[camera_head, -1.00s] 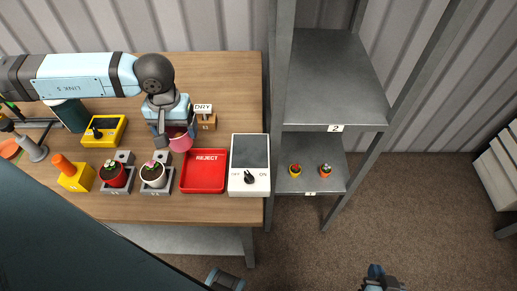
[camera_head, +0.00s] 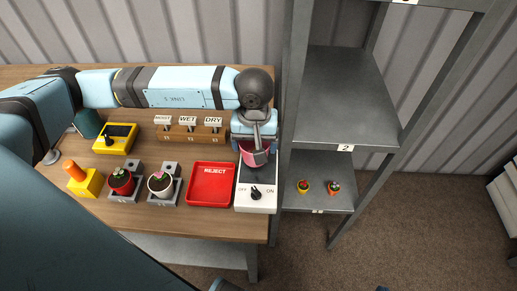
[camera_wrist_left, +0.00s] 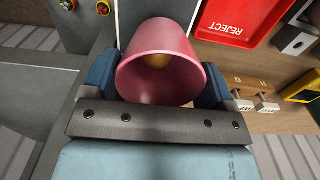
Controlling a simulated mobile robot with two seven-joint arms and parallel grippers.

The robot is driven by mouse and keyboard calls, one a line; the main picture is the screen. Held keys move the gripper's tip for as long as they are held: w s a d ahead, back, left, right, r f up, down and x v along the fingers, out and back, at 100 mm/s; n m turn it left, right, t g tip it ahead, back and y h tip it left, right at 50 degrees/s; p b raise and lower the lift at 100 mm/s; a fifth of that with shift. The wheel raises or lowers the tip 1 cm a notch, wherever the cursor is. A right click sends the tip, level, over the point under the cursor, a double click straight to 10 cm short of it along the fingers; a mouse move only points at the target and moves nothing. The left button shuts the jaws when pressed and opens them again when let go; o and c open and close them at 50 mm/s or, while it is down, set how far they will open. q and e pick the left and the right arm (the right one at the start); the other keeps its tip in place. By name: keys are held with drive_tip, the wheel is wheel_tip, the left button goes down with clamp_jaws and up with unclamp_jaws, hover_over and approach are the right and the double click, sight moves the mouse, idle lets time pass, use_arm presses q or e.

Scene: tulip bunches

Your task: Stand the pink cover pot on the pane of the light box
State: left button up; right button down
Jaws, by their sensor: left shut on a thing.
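The pink cover pot (camera_head: 254,155) is in my left gripper (camera_head: 255,143), which is shut on it. In the left wrist view the pink pot (camera_wrist_left: 165,62) sits between the two blue fingers, with its open mouth toward the camera and something orange-brown inside. The light box (camera_head: 257,197) is white with a dark pane (camera_head: 256,174) and an OFF/ON knob at its front. The pot is over the pane's back part and hides much of it. I cannot tell whether the pot touches the pane. My right gripper shows only as a sliver at the bottom edge, too little to read.
The red REJECT tray (camera_head: 211,184) lies left of the light box. A wooden holder with MOIST, WET and DRY labels (camera_head: 188,130) stands behind it. Two potted plants (camera_head: 160,183) are further left. A metal shelf (camera_head: 318,180) with small pots stands close on the right.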

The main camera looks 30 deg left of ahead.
use_arm(q)
drive_tip(key=shift+w+d, duration=0.15)
drive_tip(key=shift+d, duration=0.2)
drive_tip(key=shift+f, duration=1.95)
drive_tip(key=o, duration=0.9)
wheel_tip(320, 180, up, 12)
drive_tip(key=shift+r, duration=0.2)
